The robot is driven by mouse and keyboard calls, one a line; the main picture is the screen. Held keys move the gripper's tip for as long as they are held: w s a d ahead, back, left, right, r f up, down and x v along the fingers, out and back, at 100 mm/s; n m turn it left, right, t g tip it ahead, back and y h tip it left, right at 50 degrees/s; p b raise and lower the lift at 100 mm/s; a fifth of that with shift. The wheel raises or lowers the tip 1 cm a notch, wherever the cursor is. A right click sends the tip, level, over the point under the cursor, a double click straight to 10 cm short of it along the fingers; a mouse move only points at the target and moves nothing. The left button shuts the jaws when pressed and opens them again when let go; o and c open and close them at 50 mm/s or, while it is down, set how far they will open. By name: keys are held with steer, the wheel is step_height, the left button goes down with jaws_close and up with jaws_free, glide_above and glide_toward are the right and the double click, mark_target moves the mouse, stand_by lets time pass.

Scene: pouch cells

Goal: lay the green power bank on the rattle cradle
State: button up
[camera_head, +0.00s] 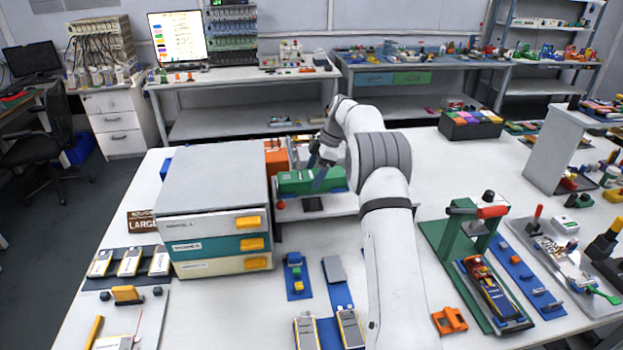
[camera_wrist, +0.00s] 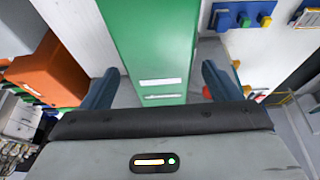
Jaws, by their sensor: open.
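The green power bank (camera_head: 298,184) is a long green block in the middle of the head view, on or just above a low grey stand (camera_head: 330,206). In the wrist view the power bank (camera_wrist: 150,40) runs between the two blue fingers, with white label strips on its near end. My gripper (camera_wrist: 158,85) is open, with a visible gap between each finger and the block's sides. In the head view my gripper (camera_head: 320,178) comes down over the block. The grey stand may be the rattle cradle; I cannot tell. Contact between block and stand is unclear.
A drawer cabinet (camera_head: 213,190) stands close on the left. An orange box (camera_head: 277,157) is right behind the block and also shows in the wrist view (camera_wrist: 48,72). Blue mats with small parts (camera_head: 297,278) lie in front. A green press (camera_head: 470,240) stands to the right.

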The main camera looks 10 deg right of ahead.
steer(key=v, duration=0.5)
steer(key=shift+d+r, duration=0.1)
steer(key=shift+r, duration=0.15)
